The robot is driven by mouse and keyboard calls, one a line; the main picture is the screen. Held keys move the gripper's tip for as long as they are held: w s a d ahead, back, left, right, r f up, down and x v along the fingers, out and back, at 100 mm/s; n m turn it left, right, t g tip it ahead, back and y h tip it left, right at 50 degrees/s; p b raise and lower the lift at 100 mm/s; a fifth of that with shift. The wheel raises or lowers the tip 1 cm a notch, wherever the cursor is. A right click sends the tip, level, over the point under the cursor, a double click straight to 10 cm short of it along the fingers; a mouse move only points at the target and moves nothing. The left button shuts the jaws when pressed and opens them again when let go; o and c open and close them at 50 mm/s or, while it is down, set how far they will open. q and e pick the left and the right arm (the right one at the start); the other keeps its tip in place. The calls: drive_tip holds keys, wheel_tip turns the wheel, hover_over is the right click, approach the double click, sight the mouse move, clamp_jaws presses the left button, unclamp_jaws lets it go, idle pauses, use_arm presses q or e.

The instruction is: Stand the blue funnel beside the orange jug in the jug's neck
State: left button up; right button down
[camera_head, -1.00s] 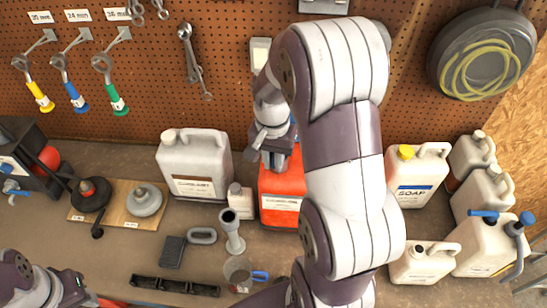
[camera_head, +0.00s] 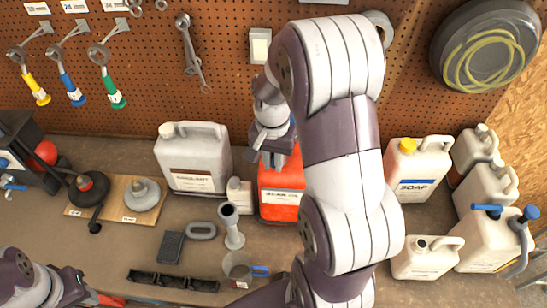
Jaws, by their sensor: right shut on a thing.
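The orange jug (camera_head: 280,201) stands on the bench near the middle, with a white label on its front. My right gripper (camera_head: 274,157) is over its top, pointing down. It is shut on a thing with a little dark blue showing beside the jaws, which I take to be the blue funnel. The gripper and my arm hide most of it and the jug's neck, so I cannot tell whether the funnel is in the neck. My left gripper (camera_head: 76,284) is at the bottom left, away from the jug; its jaws are unclear.
A large white jug (camera_head: 193,160) and a small white bottle (camera_head: 239,194) stand left of the orange jug. A grey funnel-like piece (camera_head: 232,226) and a measuring cup (camera_head: 238,265) are in front. A soap jug (camera_head: 417,170) and several pale jugs stand right.

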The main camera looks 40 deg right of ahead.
drive_tip(key=shift+f, duration=0.3)
drive_tip(key=c, duration=1)
unclamp_jaws()
drive_tip(key=shift+r, duration=0.25)
drive_tip(key=r+b, duration=0.2)
drive_tip(key=r, duration=0.1)
drive_tip(key=shift+w+r, duration=0.2)
wheel_tip(320, 180, up, 8)
drive_tip(key=p, duration=0.5)
drive_tip(key=shift+s+a+p, duration=0.1)
drive_tip(key=shift+s+p, duration=0.05)
drive_tip(key=shift+p, duration=0.25)
drive_tip(key=shift+r+p, duration=0.4)
drive_tip(key=shift+p, duration=0.05)
